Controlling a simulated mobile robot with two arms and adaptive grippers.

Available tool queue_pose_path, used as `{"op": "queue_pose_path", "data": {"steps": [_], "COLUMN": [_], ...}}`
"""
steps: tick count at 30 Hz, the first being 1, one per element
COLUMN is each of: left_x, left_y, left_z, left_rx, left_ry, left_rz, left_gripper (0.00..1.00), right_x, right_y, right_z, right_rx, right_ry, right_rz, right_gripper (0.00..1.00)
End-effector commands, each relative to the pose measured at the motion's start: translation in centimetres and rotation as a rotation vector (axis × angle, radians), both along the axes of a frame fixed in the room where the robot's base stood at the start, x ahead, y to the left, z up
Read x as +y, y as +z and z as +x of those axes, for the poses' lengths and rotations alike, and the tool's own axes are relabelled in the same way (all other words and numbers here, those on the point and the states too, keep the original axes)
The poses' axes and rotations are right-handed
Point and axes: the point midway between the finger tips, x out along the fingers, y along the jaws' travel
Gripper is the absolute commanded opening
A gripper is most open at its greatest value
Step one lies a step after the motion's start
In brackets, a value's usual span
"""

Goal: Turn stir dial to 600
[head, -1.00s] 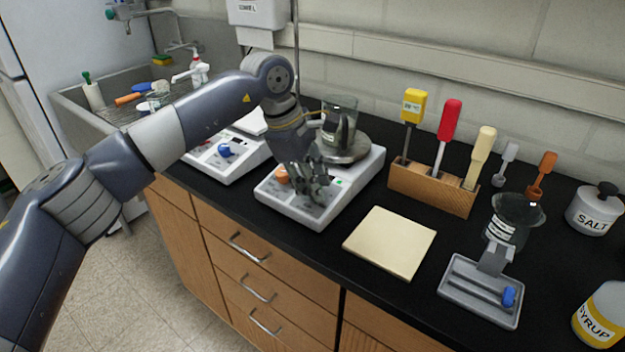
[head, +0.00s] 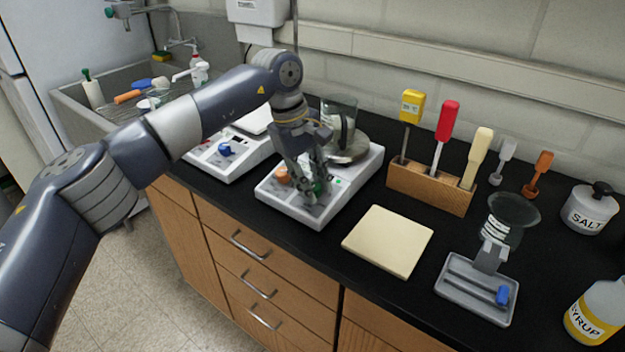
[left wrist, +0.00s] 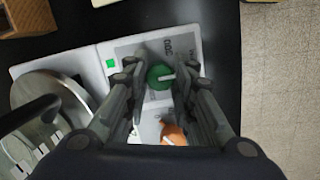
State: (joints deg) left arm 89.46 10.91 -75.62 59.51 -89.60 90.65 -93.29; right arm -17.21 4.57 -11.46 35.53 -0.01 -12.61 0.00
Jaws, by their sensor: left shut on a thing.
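The stirring hotplate (head: 345,194) is a white box with a round metal plate and a glass beaker (head: 341,112) on it. A green dial (left wrist: 160,77) with a white pointer mark sits on its grey front panel; in the head view (head: 318,187) it is partly hidden by my fingers. In the left wrist view the pointer points right, and a printed number, perhaps 600, shows beyond the dial. My left gripper (head: 315,192) is shut on the green dial from above, one finger on each side. An orange dial (head: 283,174) sits beside it. My right gripper is not in view.
Another white device (head: 228,150) with a blue dial stands left of the hotplate. The sink (head: 75,105) is at far left. Bare black counter surrounds the hotplate's front.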

Motion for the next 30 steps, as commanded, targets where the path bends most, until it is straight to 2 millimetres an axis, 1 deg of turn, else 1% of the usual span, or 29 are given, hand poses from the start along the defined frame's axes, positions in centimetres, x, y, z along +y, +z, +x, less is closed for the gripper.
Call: {"op": "queue_pose_path", "data": {"steps": [11, 12, 14, 15, 25, 28, 30], "left_x": [0.0, 0.0, 0.0, 0.0, 0.0, 0.2, 0.5], "left_y": [0.1, 0.1, 0.1, 0.0, 0.2, 1.0, 2.0], "left_z": [0.1, 0.1, 0.1, 0.1, 0.0, 0.1, 0.1], "left_rx": [-0.002, -0.002, -0.002, -0.002, -0.001, -0.003, -0.005], "left_ry": [-0.003, -0.003, -0.003, -0.003, -0.003, -0.002, -0.002], "left_rz": [0.001, 0.001, 0.001, 0.001, 0.001, 0.000, 0.000], "left_gripper": [0.00, 0.28, 0.42, 0.44, 0.44, 0.44, 0.44], "right_x": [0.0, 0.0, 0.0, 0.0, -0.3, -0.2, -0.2], "right_y": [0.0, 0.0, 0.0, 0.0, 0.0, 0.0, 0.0], "right_z": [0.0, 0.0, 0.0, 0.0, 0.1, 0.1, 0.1], "right_rx": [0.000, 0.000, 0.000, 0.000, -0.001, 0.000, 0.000], "right_ry": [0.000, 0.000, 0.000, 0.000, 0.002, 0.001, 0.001], "right_rz": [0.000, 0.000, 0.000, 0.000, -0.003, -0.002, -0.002], "right_gripper": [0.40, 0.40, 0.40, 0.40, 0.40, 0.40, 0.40]}}
